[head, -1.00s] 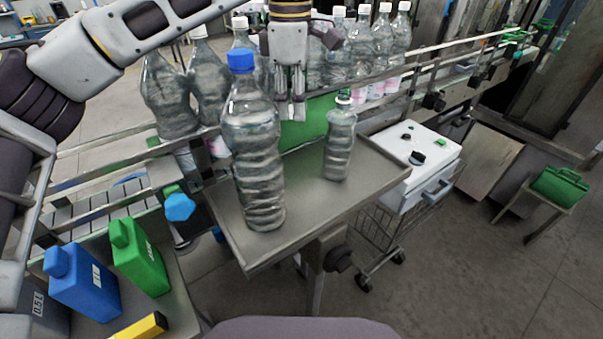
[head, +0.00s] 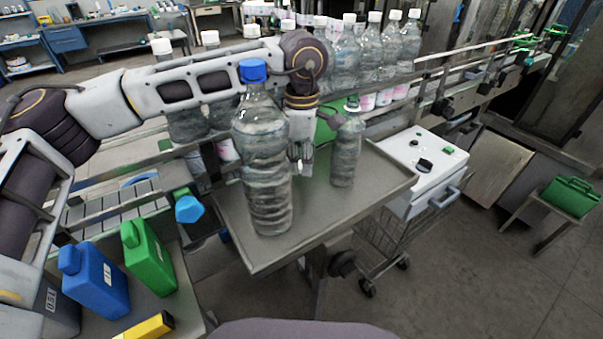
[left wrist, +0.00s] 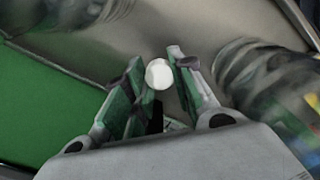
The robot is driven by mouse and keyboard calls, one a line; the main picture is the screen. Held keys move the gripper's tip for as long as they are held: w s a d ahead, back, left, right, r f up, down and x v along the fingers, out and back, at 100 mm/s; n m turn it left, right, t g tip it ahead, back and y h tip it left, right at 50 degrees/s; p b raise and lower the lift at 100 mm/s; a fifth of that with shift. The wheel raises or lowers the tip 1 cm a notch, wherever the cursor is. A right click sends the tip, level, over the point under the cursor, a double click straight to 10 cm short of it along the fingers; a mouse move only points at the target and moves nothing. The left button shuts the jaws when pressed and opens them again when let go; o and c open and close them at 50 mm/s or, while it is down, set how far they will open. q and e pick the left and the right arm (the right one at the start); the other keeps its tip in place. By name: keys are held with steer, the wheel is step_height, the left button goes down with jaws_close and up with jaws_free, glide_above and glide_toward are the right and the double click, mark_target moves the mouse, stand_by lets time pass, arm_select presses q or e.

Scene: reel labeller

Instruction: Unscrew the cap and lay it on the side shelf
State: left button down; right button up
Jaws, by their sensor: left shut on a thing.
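My left gripper (head: 300,165) reaches down behind the large blue-capped bottle (head: 266,170), left of the small clear bottle (head: 346,160). In the left wrist view its fingers (left wrist: 160,80) are shut on a round white cap (left wrist: 159,74) at their tips. Both bottles stand upright on the metal tray (head: 255,260). The small bottle's neck is partly hidden by my wrist, and its top looks dark green. In the left wrist view two bottles are blurred, one at the top left and one at the right. I cannot tell whether the cap touches the tray. My right gripper is not in view.
Several white-capped bottles (head: 375,45) stand on the conveyor behind, along its rail. Blue (head: 95,285) and green (head: 148,257) jugs stand at the lower left. A white box (head: 415,165) on a cart is at the right. The tray's front right part is clear.

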mark_target(301, 165)
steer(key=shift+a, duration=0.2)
arm_select(q)
steer(key=shift+f+p, duration=0.3)
steer(key=shift+f, duration=1.95)
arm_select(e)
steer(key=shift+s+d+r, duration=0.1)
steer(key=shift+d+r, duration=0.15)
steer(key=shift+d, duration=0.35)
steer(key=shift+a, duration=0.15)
